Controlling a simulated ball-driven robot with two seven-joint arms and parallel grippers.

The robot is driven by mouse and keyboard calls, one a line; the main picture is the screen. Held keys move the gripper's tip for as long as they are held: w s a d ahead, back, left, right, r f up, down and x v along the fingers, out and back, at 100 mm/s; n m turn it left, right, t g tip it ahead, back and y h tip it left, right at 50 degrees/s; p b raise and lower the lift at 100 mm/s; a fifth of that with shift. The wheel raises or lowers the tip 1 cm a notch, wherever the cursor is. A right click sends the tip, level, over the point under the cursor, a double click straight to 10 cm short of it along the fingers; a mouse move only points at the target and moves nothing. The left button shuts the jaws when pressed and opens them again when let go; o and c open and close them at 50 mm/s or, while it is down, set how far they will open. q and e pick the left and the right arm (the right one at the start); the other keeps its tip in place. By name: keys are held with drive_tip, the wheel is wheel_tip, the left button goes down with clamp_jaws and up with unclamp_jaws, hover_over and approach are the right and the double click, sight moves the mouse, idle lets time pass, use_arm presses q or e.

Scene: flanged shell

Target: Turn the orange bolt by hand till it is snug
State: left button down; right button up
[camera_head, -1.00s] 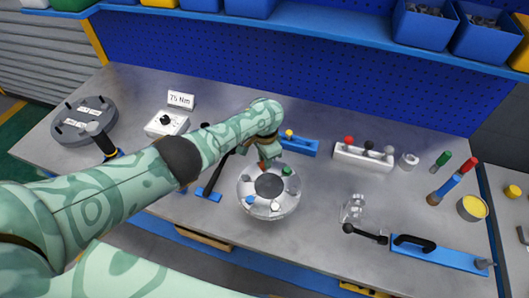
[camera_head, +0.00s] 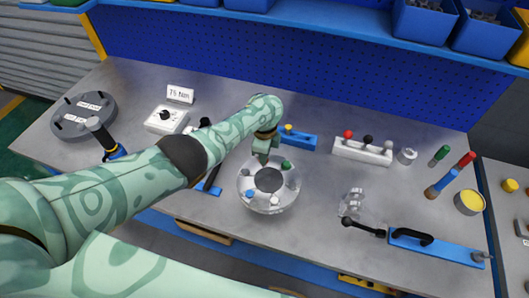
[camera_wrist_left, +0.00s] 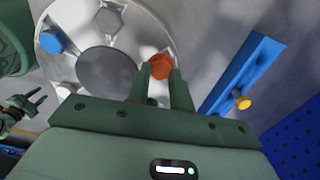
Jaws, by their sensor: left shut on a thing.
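The round metal flanged shell (camera_head: 246,186) stands on the workbench with a dark disc in its middle. My left gripper (camera_wrist_left: 160,76) is shut on the orange bolt (camera_wrist_left: 159,64) at the shell's rim, with one finger on each side of the head. In the head view the left gripper (camera_head: 264,152) comes down at the shell's far rim and hides the orange bolt. My right gripper (camera_wrist_left: 24,106) is small at the wrist view's left edge, fingers apart and empty.
A blue rack (camera_head: 300,140) with a yellow knob stands close behind the shell. A white rack (camera_head: 361,152) with coloured knobs is further right. A torque wrench (camera_head: 435,249) and a clear fitting (camera_head: 352,203) lie to the right. A 75 Nm card (camera_head: 180,94) stands at the back.

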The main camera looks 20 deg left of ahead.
use_arm(q)
drive_tip(key=shift+w+d+r+m, duration=0.1)
drive_tip(key=shift+w+r+m, duration=0.1)
drive_tip(key=shift+r+m, duration=0.2)
drive_tip(key=c, duration=1.3)
unclamp_jaws()
drive_tip(key=shift+o, duration=0.3)
drive_tip(key=shift+s+f, duration=0.15)
wheel_tip(320, 180, up, 16)
drive_tip(key=p, duration=0.9)
drive_tip(key=shift+s, duration=0.1)
